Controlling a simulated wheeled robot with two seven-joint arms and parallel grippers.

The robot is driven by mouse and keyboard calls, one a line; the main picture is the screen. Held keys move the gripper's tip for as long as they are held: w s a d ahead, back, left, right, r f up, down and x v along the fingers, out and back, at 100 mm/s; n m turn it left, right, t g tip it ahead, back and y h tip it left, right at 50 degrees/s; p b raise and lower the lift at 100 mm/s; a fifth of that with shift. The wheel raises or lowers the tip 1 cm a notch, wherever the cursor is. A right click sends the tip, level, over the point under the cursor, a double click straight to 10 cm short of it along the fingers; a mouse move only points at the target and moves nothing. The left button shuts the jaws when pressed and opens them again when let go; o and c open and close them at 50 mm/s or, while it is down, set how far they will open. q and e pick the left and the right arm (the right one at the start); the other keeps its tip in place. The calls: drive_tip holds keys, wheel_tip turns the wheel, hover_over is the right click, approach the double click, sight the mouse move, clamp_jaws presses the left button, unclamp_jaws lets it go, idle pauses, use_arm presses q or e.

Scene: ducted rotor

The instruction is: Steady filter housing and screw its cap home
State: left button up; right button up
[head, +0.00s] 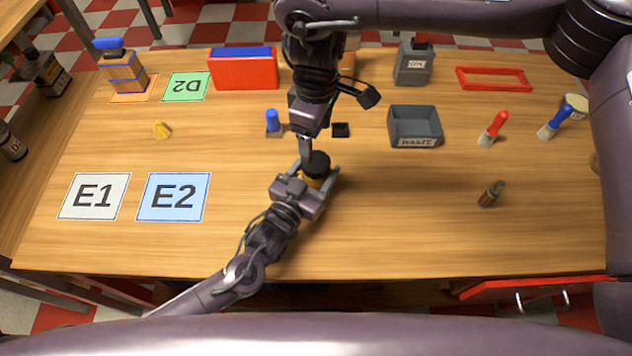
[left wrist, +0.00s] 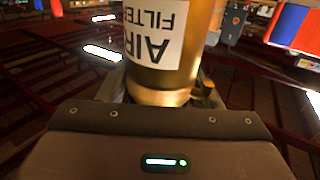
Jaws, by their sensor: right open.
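The filter housing (head: 314,182) is an amber cylinder standing upright near the middle of the table. In the left wrist view the housing (left wrist: 165,60) shows a white AIR FILTER label, upside down. My left gripper (head: 311,184) is closed around its lower body from the front left. The black cap (head: 317,161) sits on top of the housing; how far it is threaded cannot be seen. My right gripper (head: 311,151) points down from behind at the cap, with one finger visible beside its left side and the other largely hidden. It is open.
A grey WASTE bin (head: 414,128) stands right of the grippers. A blue-topped piece (head: 273,122) and a small black block (head: 341,130) lie close behind. A brown bottle (head: 491,194) lies to the right. Cards E1 (head: 94,196) and E2 (head: 173,197) lie left. The front table strip is clear.

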use_arm(q)
drive_tip(key=c, duration=1.2)
clamp_jaws()
use_arm(e)
drive_tip(key=n, duration=1.7)
drive_tip(key=shift+n, duration=0.4)
drive_tip(key=n, duration=1.3)
drive_tip(key=shift+n, duration=0.3)
